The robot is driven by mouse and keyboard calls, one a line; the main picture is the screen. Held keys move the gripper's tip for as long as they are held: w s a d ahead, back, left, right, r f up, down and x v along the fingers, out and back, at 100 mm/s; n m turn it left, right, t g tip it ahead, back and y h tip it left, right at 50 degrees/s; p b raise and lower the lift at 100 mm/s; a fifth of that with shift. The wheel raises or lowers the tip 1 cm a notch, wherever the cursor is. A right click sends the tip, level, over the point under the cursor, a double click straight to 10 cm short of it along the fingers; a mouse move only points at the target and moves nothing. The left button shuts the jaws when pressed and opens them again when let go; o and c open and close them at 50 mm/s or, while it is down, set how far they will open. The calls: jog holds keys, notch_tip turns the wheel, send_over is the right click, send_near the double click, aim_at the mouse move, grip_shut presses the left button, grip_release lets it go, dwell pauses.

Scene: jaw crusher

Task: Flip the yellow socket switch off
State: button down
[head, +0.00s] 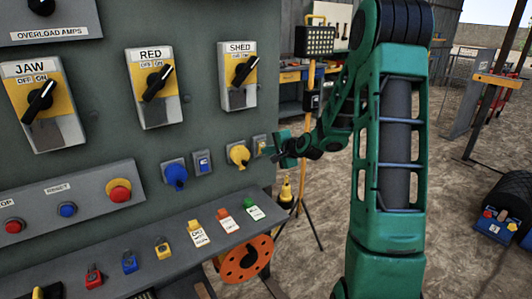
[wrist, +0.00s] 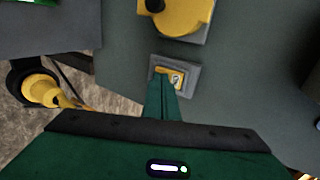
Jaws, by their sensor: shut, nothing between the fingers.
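The yellow socket switch (wrist: 176,77) is a small yellow rocker in a grey plate, directly beside the round yellow socket (wrist: 185,14). In the head view the switch (head: 260,145) sits right of the yellow socket (head: 239,155), at the panel's right edge. My gripper (wrist: 161,84) is shut and empty. Its green fingertips overlap the left part of the rocker in the wrist view; I cannot tell whether they touch it. In the head view my gripper (head: 277,148) is just right of the switch. The rocker's on or off position is too small to read.
A blue socket (head: 175,174) with a blue switch (head: 203,162) lies left of the yellow pair. The SHED knob (head: 245,69) is above. A ledge with coloured padlocks and tags (head: 198,233) juts out below. Open ground lies to the right.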

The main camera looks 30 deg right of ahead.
jog(key=shift+w+r, duration=0.1)
jog(key=shift+r, duration=0.05)
jog(key=shift+r, duration=0.65)
jog(key=v, duration=1.3)
jog(key=shift+s+r, duration=0.15)
jog(key=shift+s, duration=0.2)
